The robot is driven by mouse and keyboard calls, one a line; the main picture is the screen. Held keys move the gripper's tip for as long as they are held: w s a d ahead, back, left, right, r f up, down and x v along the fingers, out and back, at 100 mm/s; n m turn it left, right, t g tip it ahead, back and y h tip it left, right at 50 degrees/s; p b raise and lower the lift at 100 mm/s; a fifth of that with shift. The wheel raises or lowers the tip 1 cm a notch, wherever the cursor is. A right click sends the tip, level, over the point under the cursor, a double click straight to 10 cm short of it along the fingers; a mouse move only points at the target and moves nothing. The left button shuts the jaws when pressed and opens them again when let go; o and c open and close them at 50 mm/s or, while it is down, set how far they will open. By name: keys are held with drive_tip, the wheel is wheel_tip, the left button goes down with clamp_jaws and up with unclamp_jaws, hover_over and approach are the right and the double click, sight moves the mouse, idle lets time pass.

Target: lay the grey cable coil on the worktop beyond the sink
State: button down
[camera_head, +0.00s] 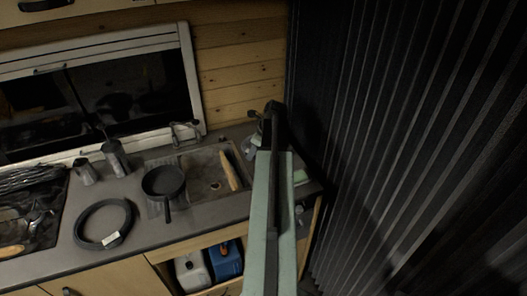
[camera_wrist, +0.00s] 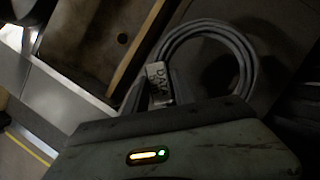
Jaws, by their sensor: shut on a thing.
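The grey cable coil (camera_wrist: 213,30) shows as a looped bundle with a pale printed tag (camera_wrist: 157,78) in the wrist view. My gripper (camera_wrist: 158,92) is shut on the coil at the tagged side. In the head view my arm hides most of the coil; a small grey part (camera_head: 249,147) shows left of the arm, at the sink's far right corner. I cannot tell whether the coil touches the worktop. The sink (camera_head: 203,172) lies left of my arm. The worktop beyond it (camera_head: 308,188) is narrow and partly hidden by my arm.
A black coil with a white tag (camera_head: 78,229) lies on the worktop at left. A dark pan (camera_head: 163,181) sits at the sink's left side, and a wooden piece (camera_head: 230,170) leans in the sink. A small green item (camera_head: 300,177) lies right of my arm. A dark ribbed curtain (camera_head: 410,150) closes the right.

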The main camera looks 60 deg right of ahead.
drive_tip(key=d, duration=0.2)
drive_tip(key=w+d, duration=0.1)
drive_tip(key=d, duration=0.4)
drive_tip(key=shift+w+f, duration=0.3)
drive_tip(key=shift+w, duration=0.05)
wheel_tip(320, 180, down, 4)
drive_tip(key=b, duration=0.4)
drive_tip(key=shift+d, duration=0.1)
drive_tip(key=shift+r, duration=0.2)
drive_tip(key=shift+f, duration=0.1)
drive_tip(key=c, duration=1)
unclamp_jaws()
drive_tip(key=shift+c, duration=0.2)
drive_tip(key=shift+r+p, duration=0.3)
drive_tip(key=shift+r, duration=0.15)
drive_tip(key=p+v, duration=0.6)
drive_tip(key=v, duration=0.1)
